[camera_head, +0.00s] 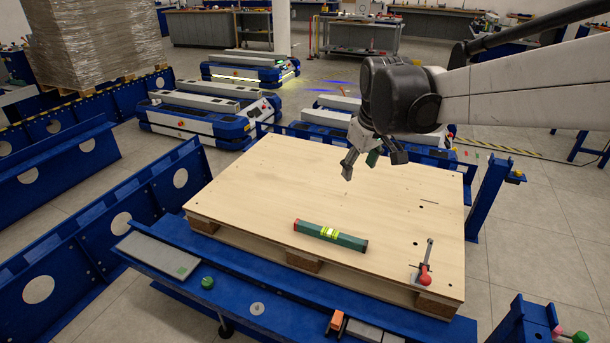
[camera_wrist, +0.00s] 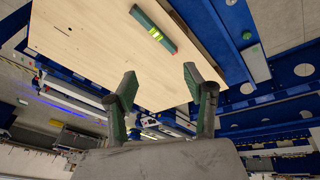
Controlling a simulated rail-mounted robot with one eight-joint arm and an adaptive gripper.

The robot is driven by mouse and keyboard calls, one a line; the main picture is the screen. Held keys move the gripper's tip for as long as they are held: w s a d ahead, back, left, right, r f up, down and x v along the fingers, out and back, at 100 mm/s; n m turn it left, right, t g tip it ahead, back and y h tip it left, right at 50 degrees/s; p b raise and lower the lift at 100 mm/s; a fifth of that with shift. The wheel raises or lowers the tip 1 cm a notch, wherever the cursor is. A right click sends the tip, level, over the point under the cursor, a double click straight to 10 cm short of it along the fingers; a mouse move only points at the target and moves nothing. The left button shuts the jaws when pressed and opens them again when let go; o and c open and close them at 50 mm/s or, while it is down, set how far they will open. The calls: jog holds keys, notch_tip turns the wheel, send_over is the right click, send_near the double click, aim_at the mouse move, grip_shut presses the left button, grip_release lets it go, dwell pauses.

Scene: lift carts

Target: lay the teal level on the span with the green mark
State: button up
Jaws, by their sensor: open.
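The teal level (camera_head: 330,236) lies flat on the plywood board of a pallet (camera_head: 255,180), towards its front edge. It has a red left end and a yellow-green vial in the middle. It also shows in the wrist view (camera_wrist: 145,22), beyond my fingertips. A grey span (camera_head: 150,250) with a small green square mark (camera_head: 185,267) near its right end lies on the blue frame at front left. It appears in the wrist view too (camera_wrist: 256,64). My gripper (camera_head: 372,166) is open and empty above the board, behind the level and apart from it; its fingers frame bare wood in the wrist view (camera_wrist: 160,74).
A red-handled toggle clamp (camera_head: 425,272) stands at the board's front right corner. A green knob (camera_head: 207,283) and a pale disc (camera_head: 257,309) sit on the front blue beam (camera_head: 300,312). An orange block (camera_head: 337,321) is farther right. The board's middle is clear.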

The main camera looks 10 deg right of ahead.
jog(key=w+f+n+g+b, duration=0.1)
jog(key=w+f+n+b, duration=0.1)
jog(key=w+f, duration=0.7)
jog(key=n+g+b, duration=0.3)
jog(key=n+b, duration=0.1)
send_over(330, 232)
notch_tip(330, 232, down, 24)
jog(key=shift+n, duration=0.3)
notch_tip(330, 232, down, 15)
jog(key=b, duration=0.4)
jog(key=shift+w+r, duration=0.1)
jog(key=shift+r, duration=0.1)
grip_shut()
